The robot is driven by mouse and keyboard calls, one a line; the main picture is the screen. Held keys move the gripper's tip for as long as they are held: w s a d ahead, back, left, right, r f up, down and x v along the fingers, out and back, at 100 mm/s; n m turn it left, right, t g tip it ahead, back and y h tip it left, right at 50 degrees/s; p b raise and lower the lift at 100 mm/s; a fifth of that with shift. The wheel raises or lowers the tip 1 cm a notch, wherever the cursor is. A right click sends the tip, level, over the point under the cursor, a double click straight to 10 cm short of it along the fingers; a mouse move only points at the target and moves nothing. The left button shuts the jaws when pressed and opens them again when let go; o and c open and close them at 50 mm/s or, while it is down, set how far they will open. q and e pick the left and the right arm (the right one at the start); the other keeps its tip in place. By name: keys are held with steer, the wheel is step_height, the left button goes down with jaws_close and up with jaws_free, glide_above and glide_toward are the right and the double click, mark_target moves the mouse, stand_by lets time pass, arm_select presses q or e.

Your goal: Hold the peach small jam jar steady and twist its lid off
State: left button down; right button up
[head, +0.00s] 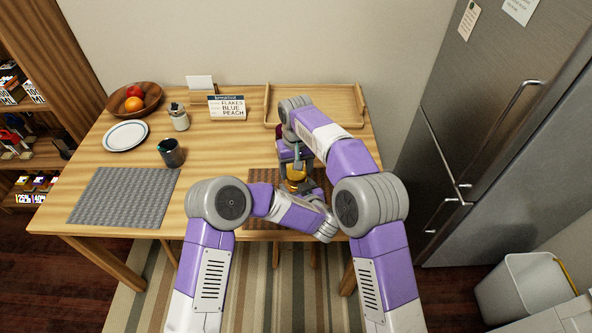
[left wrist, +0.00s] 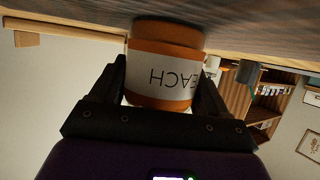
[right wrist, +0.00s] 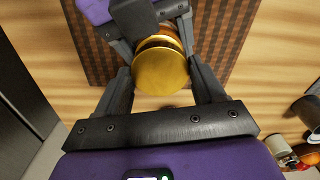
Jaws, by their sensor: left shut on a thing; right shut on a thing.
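The peach jam jar (left wrist: 158,72) stands on the table in the left wrist view, which looks upside down; its white label reads "EACH", partly covered. My left gripper (left wrist: 165,85) is shut on the jar's body, one finger on each side. The jar's gold lid (right wrist: 160,72) shows from above in the right wrist view. My right gripper (right wrist: 162,85) is over the jar, shut on the lid from above. In the head view the jar (head: 296,173) is small and partly hidden by my arms; I cannot tell whether the lid is turned.
The jar is over a brown woven mat (head: 262,176). A tray (head: 350,122), a breakfast card (head: 228,107), a shaker jar (head: 179,120), a dark cup (head: 170,155), a plate (head: 126,136) and a fruit bowl (head: 150,103) stand farther off. The grey mat (head: 124,196) is clear.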

mark_target(296, 172)
steer(key=shift+r, duration=0.4)
steer(key=shift+r, duration=2)
arm_select(q)
jaws_free()
steer(key=shift+s, duration=0.1)
